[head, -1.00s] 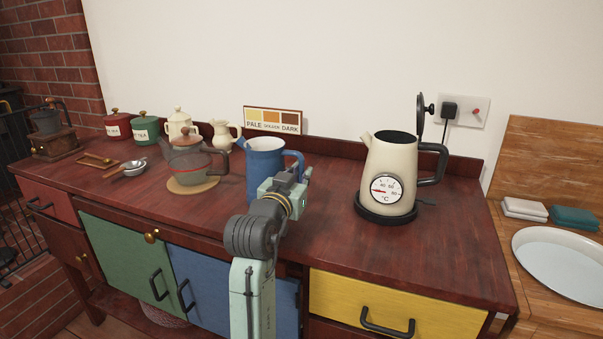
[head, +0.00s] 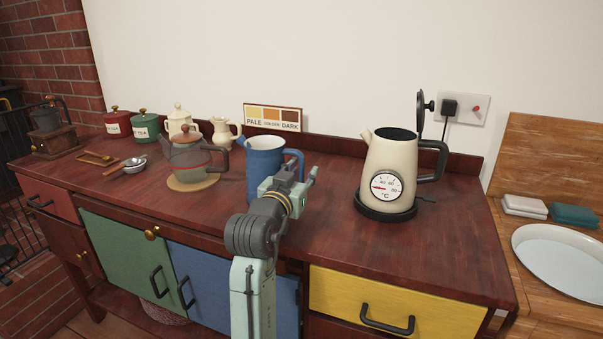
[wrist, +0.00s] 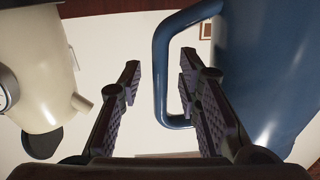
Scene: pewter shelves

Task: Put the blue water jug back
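The blue water jug (head: 262,165) stands upright on the dark red counter, with its handle towards the right. My gripper (head: 302,170) is just right of the jug, at its handle. In the wrist view, my gripper (wrist: 160,82) is open, with a finger on each side of the handle's upright bar (wrist: 160,70). A gap shows between the bar and the left finger; I cannot tell whether the right finger touches the jug. The jug's blue body (wrist: 270,70) fills the right of that view. My arm hides part of the jug's lower side in the head view.
A cream kettle (head: 385,165) stands on its black base to the right. A grey teapot (head: 188,155) on a round mat (head: 190,185) is left of the jug. A small cream pitcher (head: 222,133) and a colour chart (head: 272,119) are behind. Counter between jug and kettle is clear.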

